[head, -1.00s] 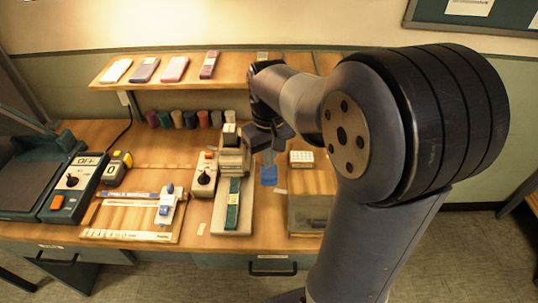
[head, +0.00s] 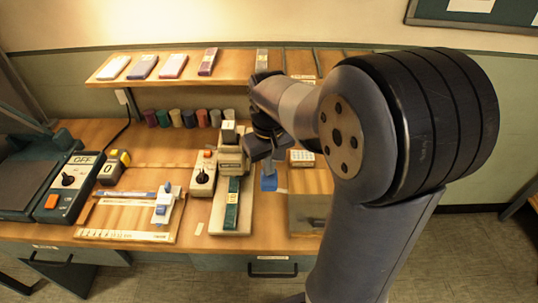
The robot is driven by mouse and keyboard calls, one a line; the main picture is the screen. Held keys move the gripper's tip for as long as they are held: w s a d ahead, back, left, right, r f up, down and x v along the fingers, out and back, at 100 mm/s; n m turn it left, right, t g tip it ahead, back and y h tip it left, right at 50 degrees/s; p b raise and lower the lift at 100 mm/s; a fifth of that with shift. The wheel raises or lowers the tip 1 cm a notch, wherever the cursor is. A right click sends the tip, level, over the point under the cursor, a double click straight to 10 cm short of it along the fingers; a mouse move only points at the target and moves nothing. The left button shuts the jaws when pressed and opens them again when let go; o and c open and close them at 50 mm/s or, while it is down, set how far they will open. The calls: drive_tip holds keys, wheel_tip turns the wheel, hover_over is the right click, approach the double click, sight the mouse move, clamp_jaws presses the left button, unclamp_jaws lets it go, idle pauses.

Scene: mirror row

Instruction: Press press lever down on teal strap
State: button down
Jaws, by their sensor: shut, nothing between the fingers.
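The press (head: 229,165) stands on the bench near the middle, a beige-grey upright head on a pale base. The teal strap (head: 232,212) lies lengthwise on its base, with a small yellowish patch near its upper part. A dark block with a pale label (head: 228,132) sits on top of the head; I cannot tell for sure whether it is the press lever. My gripper (head: 269,183) points down just right of the press, with blue tips together and nothing between them. It looks apart from the press, though depth is hard to judge. My arm comes in from the right.
A control box with a dark knob (head: 203,175) stands close left of the press. A wooden board with a slider (head: 163,205) lies further left. A wooden box (head: 310,205) is on the right. A shelf (head: 190,72) runs behind, with several coloured pots (head: 188,118) below it.

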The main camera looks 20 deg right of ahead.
drive_tip(key=shift+f+b, duration=2)
drive_tip(key=shift+f, duration=1.05)
drive_tip(key=shift+r, duration=0.25)
wheel_tip(320, 180, up, 15)
drive_tip(key=p, duration=1.3)
wheel_tip(320, 180, down, 7)
drive_tip(key=b, duration=0.5)
drive_tip(key=shift+b, duration=0.35)
drive_tip(key=shift+s, duration=0.1)
